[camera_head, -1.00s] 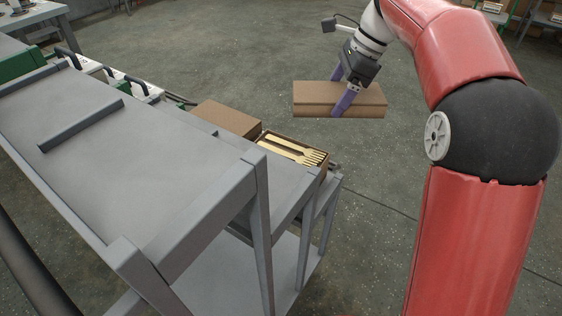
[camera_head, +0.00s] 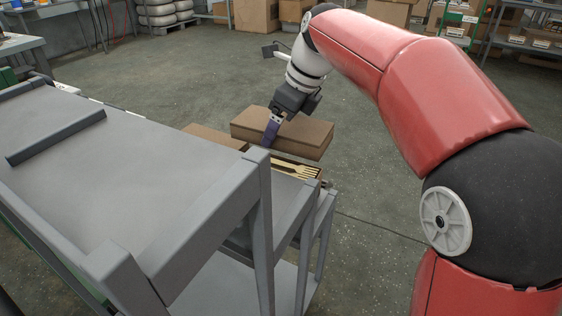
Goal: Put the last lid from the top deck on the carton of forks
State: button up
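My gripper (camera_head: 270,132) has purple fingers and is shut on a brown cardboard lid (camera_head: 300,138). The lid hangs just behind and above the open carton of forks (camera_head: 296,168), partly overlapping it in the picture. The carton stands on the lower deck of the grey cart, with wooden forks showing at its near side; its far part is hidden by the lid. The top deck (camera_head: 130,165) of the cart is bare apart from a raised grey bar. I cannot tell whether the lid touches the carton.
A closed brown carton (camera_head: 214,138) stands to the left of the open one. The grey posts (camera_head: 262,220) of the cart rise close in front. Clear concrete floor (camera_head: 375,175) lies to the right. Shelves and boxes stand far back.

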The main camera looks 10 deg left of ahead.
aim_at(277, 165)
notch_tip(277, 165, down, 8)
jog(key=shift+r+b, duration=0.2)
jog(key=shift+b, duration=0.55)
jog(key=shift+f, duration=0.6)
jog(key=o, duration=0.9)
